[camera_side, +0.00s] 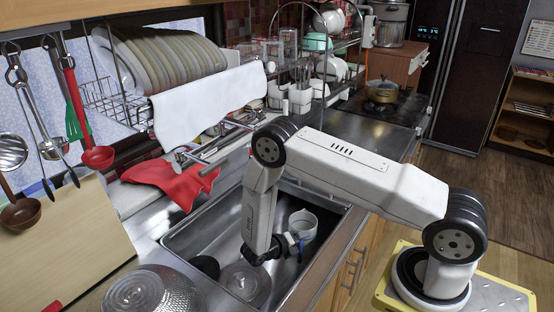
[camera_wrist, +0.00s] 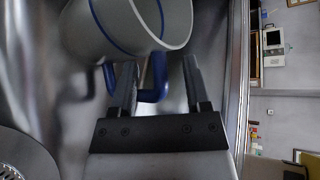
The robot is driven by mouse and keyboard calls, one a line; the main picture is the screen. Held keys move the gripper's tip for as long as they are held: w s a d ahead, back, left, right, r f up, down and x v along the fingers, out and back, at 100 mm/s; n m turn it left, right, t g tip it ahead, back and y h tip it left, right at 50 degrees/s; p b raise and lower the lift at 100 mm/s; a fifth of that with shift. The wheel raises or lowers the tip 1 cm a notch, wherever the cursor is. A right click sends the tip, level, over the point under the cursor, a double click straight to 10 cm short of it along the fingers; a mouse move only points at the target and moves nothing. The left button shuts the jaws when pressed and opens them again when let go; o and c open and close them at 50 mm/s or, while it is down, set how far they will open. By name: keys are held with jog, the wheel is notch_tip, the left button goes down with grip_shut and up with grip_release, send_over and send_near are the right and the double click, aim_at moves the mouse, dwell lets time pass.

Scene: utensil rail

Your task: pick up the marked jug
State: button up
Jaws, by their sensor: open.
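A pale grey jug (camera_side: 304,224) with a blue rim line and a blue handle is in the sink, beside my gripper (camera_side: 292,243). In the wrist view the jug (camera_wrist: 95,30) fills the top, tilted in the picture, its open mouth to the right. My gripper (camera_wrist: 158,88) is open there, with its two dark fingers reaching toward the jug. Part of the blue handle (camera_wrist: 157,78) shows between the fingers, and another blue part shows left of the left finger. I cannot tell whether that finger passes through the handle loop. No mark is visible on the jug.
The metal sink (camera_side: 181,246) has walls close around my gripper. A round metal piece (camera_side: 245,284) lies on its floor, with a dark round item (camera_side: 206,266) to the left. A metal colander (camera_side: 150,290) and a red cloth (camera_side: 172,180) are outside the sink.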

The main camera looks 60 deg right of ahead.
dwell(0.4)
grip_shut()
dwell(1.3)
